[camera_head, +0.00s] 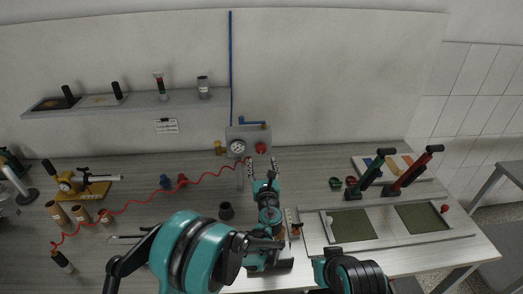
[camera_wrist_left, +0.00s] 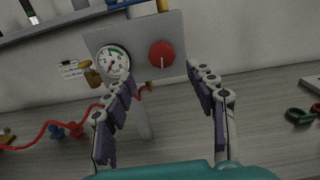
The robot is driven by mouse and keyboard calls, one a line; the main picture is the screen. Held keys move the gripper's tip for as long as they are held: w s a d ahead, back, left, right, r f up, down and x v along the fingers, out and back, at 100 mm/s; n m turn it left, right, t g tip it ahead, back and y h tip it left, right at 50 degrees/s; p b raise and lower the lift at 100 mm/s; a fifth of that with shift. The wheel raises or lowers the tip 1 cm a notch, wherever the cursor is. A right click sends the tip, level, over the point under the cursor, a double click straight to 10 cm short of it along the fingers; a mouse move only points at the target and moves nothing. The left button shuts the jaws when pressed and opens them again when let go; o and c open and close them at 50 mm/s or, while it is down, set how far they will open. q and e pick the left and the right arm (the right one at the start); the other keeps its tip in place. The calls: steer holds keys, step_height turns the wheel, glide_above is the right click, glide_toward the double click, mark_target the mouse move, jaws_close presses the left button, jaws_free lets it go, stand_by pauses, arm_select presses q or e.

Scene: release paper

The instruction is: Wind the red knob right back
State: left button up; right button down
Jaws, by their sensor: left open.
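The red knob (camera_head: 261,147) sits on the right of a grey panel (camera_head: 255,133) near the wall. In the left wrist view the knob (camera_wrist_left: 162,53) is round, with a pale mark pointing down. A round gauge (camera_wrist_left: 113,62) is on its left. My left gripper (camera_head: 262,162) is open in front of the panel. In the left wrist view its spread fingers (camera_wrist_left: 160,76) point at the panel, with their tips below and either side of the knob, apparently not touching it. My right gripper is not in view.
A thin red hose (camera_head: 200,178) runs left from the panel across the table. A dark cup (camera_head: 226,211) stands left of my left arm. Red and green levers (camera_head: 412,172) and a framed tray (camera_head: 325,238) are at the right. A wall shelf (camera_head: 130,106) is at the upper left.

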mark_target(261, 151)
arm_select(q)
steer(key=w, duration=0.8)
steer(key=shift+d+f+b, duration=0.1)
steer(key=shift+d+b, duration=0.05)
steer(key=shift+b, duration=0.15)
steer(key=shift+s, duration=0.1)
steer(key=c, duration=1.2)
